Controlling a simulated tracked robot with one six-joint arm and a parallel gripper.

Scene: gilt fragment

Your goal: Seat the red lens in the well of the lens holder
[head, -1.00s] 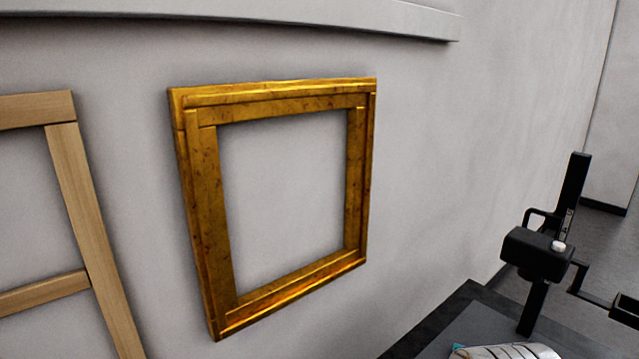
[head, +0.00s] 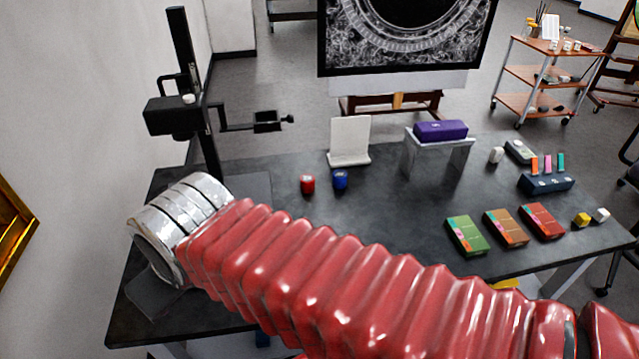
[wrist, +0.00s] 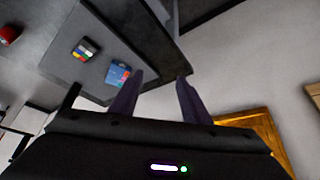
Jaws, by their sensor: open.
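A small red piece (head: 307,184), which looks like the red lens, stands on the dark table (head: 400,225) beside a small blue one (head: 340,179). A black stand (head: 185,115) at the table's back left carries a side arm with a dark flat plate (head: 268,122); this may be the lens holder, but no well can be made out. In the wrist view my gripper (wrist: 158,82) is open with nothing between its fingers. A red thing (wrist: 9,35), perhaps the lens, shows at that view's far left, apart from the fingers. The head view does not show my gripper.
A white upright panel (head: 349,140) stands behind the small pieces. A purple box (head: 440,131) sits on a grey riser. Several coloured boxes (head: 503,230) lie at the table's right. A gilt frame (head: 14,232) hangs on the left wall. My red arm crosses the table's front.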

